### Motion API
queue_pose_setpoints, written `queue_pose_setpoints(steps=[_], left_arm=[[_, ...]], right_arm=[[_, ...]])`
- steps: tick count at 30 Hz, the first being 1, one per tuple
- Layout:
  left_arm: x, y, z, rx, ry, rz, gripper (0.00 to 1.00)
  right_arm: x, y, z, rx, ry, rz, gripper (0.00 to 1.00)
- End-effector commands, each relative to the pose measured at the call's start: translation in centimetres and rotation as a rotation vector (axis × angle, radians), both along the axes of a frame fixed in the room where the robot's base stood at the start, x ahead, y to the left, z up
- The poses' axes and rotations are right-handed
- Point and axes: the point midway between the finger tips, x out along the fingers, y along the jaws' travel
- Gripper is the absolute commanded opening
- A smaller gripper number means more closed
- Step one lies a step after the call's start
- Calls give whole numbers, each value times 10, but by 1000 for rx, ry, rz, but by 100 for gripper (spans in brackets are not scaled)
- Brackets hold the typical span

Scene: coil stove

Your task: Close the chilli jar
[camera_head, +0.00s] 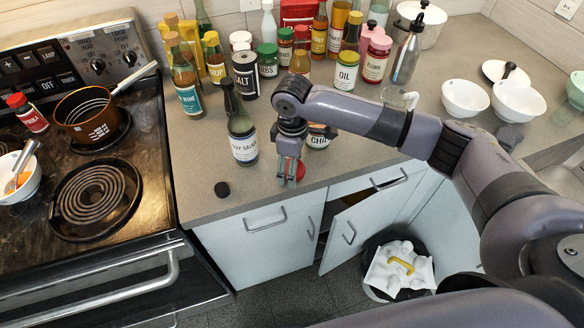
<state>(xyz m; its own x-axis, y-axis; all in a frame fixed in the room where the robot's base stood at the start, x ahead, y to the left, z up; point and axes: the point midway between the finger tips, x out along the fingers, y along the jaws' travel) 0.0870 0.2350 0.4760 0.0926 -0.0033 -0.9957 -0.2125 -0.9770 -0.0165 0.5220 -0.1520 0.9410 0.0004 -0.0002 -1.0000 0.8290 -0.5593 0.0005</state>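The chilli jar (318,141) stands on the counter near its front edge, with part of its white label showing. My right arm and wrist cover its top and left side, so its mouth is hidden. A red round lid (301,172) is low at the counter's front edge, left of and in front of the jar. My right gripper (288,182) points down over this lid, fingertips close together. I cannot tell whether the fingers grip the lid or are only in front of it. My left gripper is not in view.
A soy sauce bottle (242,135) stands close left of my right gripper, with a black cap (222,189) on the counter. Several jars and bottles line the back. White bowls (465,98) are right. A cabinet door (355,230) hangs open below.

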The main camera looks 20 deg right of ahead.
Motion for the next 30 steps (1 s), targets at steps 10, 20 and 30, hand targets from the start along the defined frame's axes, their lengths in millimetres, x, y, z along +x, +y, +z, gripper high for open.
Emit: queue_pose_setpoints(steps=[10,20,30], left_arm=[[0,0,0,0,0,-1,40],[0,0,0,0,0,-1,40],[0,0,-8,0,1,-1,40]], right_arm=[[0,0,0,0,0,0,43],[0,0,1,1,-1,0,38],[2,0,39,1,-6,0,38]])
